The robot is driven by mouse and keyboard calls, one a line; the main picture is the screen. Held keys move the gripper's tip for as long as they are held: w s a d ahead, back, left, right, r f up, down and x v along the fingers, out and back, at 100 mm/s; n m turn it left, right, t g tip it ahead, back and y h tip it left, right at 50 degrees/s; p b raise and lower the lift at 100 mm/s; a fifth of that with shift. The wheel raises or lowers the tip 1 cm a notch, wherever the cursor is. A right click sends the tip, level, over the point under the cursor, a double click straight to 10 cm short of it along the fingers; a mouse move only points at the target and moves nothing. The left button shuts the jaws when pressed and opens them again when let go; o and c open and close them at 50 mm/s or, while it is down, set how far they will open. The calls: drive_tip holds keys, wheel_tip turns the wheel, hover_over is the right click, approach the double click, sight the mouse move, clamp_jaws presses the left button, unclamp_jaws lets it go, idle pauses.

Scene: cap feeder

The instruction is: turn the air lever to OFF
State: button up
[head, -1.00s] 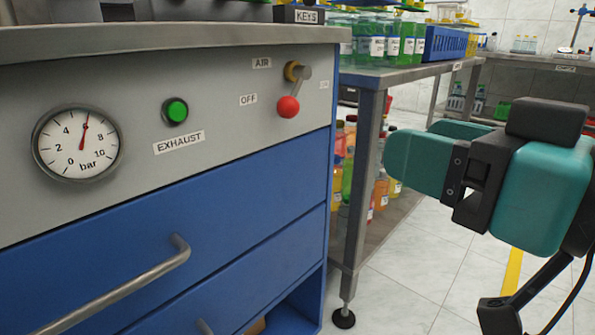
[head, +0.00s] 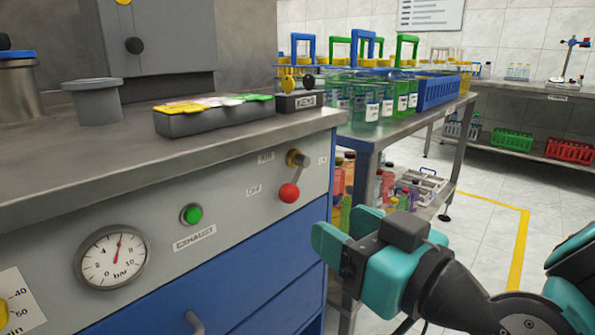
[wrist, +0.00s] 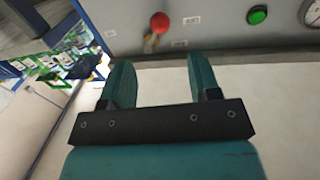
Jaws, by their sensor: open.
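The air lever (head: 297,174) is on the grey front panel, with a brass pivot and a red ball knob (head: 289,193). It hangs downward, tilted slightly left. The OFF label (head: 253,190) is left of the knob, the AIR label (head: 265,157) is left of the pivot, and a small label (head: 322,160) is at the right. My teal gripper (head: 345,232) is open and empty, below and right of the knob, apart from it. In the wrist view the knob (wrist: 159,22) appears upside down beyond the open fingers (wrist: 160,65).
A green EXHAUST button (head: 191,214) and a pressure gauge (head: 112,258) are left of the lever. The bench top (head: 215,150) overhangs the panel. A shelf unit with bottles (head: 366,150) stands at the right. The floor at the right is clear.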

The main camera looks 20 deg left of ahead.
sight(296, 199)
drive_tip(key=p+x, duration=0.5)
drive_tip(key=x, duration=0.3)
drive_tip(key=shift+w+a, duration=0.15)
drive_tip(key=shift+a, duration=0.15)
drive_tip(key=shift+w+a, duration=0.25)
drive_tip(key=shift+a, duration=0.1)
drive_tip(key=shift+c, duration=0.2)
